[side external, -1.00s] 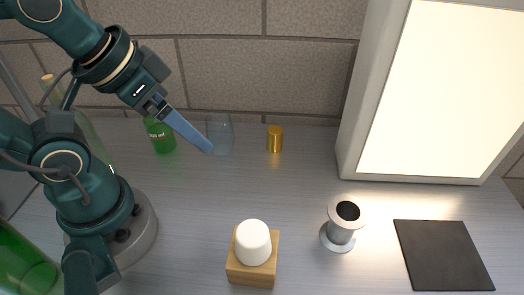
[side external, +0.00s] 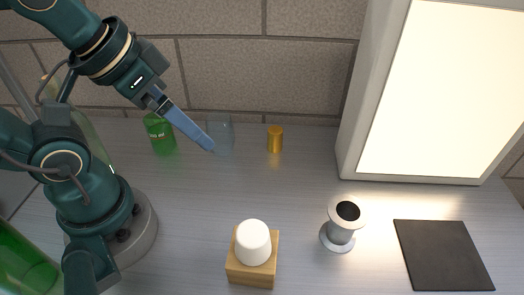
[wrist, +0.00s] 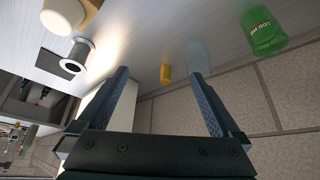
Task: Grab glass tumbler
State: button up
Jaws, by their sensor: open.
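The glass tumbler (side external: 225,133) is clear and faintly blue, and stands upright near the back wall between a green bottle and a gold cylinder. My gripper (side external: 212,150) is open and slants down from the left, its tips overlapping the tumbler's left side in the side view. In the wrist view, the tumbler (wrist: 199,56) shows just beyond the tip of the right-hand finger, which partly covers it. It is not between the fingers there. My gripper (wrist: 160,74) holds nothing. I cannot tell whether a finger touches the glass.
The green bottle (side external: 160,136) and the gold cylinder (side external: 275,140) flank the tumbler. A bright light panel (side external: 440,90), a metal spool-shaped piece (side external: 341,236), a black mat (side external: 443,255) and a wooden block (side external: 252,272) bearing a white stopper (side external: 254,243) lie right and front. The middle counter is clear.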

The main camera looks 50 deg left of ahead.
notch_tip(320, 180, up, 4)
jog(key=r, duration=0.1)
jog(key=n+g, duration=0.6)
send_over(221, 137)
jog(key=w+a, duration=0.2)
jog(key=a, duration=0.1)
jog(key=f, duration=2)
jog(key=shift+s+d+f, duration=0.2)
jog(key=shift+s+f, duration=0.1)
jog(key=c, duration=1.3)
jog(key=shift+r, duration=0.1)
